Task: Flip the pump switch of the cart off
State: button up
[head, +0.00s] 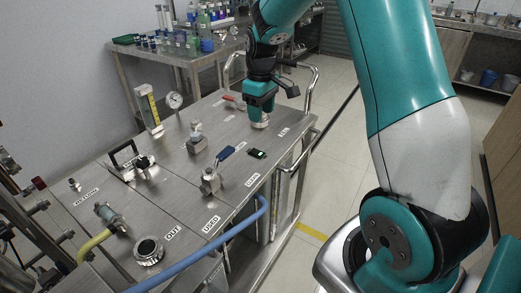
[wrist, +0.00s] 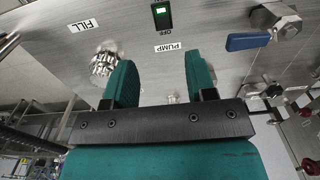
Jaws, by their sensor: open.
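The pump switch (head: 257,153) is a small black rocker with a lit green window, set in the cart's steel top (head: 235,185). In the wrist view the switch (wrist: 162,15) is at the top edge, with an OFF label beside it and a PUMP label (wrist: 168,47) closer to my gripper. My gripper (wrist: 160,65) is open, with nothing between its two teal fingers. In the head view my gripper (head: 260,112) is over the far right part of the cart top, beyond the switch and apart from it. Which way the rocker is tilted is too small to tell.
A metal fill cap (wrist: 103,62) is close by the left finger in the wrist view. A blue-handled valve (head: 213,178) stands left of the switch, and a red lever (head: 234,101) lies farther back. A blue hose (head: 225,232) and the cart's rail (head: 300,150) run along the near side.

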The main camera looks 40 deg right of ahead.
aim_at(261, 154)
notch_tip(261, 154, down, 14)
jog(key=shift+r, duration=0.25)
